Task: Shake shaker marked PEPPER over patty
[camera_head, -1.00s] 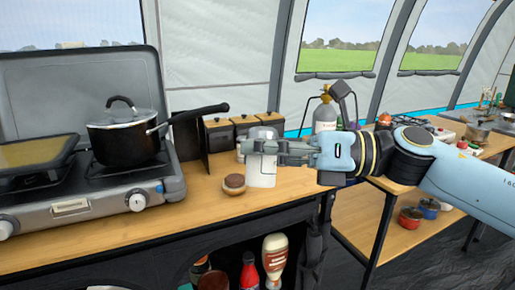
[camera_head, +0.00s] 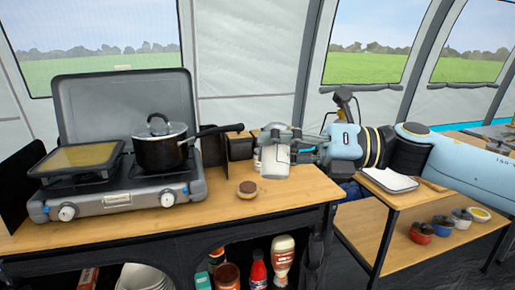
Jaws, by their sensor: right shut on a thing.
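My right gripper (camera_head: 300,147) reaches in from the right and is shut on a pale, see-through shaker (camera_head: 275,162) with a grey top. The shaker is upright, and no marking can be read on it. A small round thing with a brown top, likely the patty (camera_head: 247,188), lies on the wooden worktop (camera_head: 180,218). In the picture the shaker is just above and to the right of it; I cannot tell the exact gap. My left gripper is not in view.
A camping stove (camera_head: 120,195) on the left holds a griddle (camera_head: 80,158) and a lidded black pot (camera_head: 160,150), its handle pointing right. Dark wood-topped containers (camera_head: 238,145) stand behind the shaker. A white tray (camera_head: 388,180) is at right.

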